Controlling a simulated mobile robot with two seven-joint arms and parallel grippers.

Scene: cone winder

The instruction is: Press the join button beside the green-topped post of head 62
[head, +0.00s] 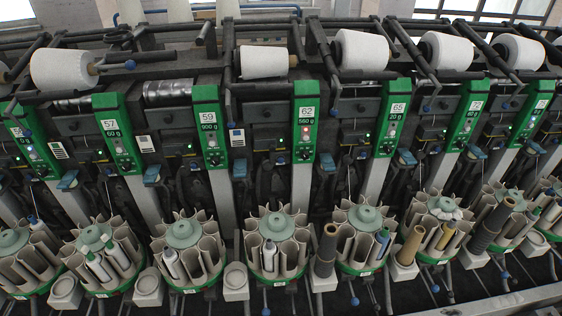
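I cannot tell for certain which small part is the join button. A white yarn cone (264,62) lies above and left of the post. Neither of my grippers is in view.
Similar green posts stand on both sides, including 59 (210,125) at left and 65 (392,118) at right. Round bobbin magazines (276,226) line the front below. Levers and rails run along the top.

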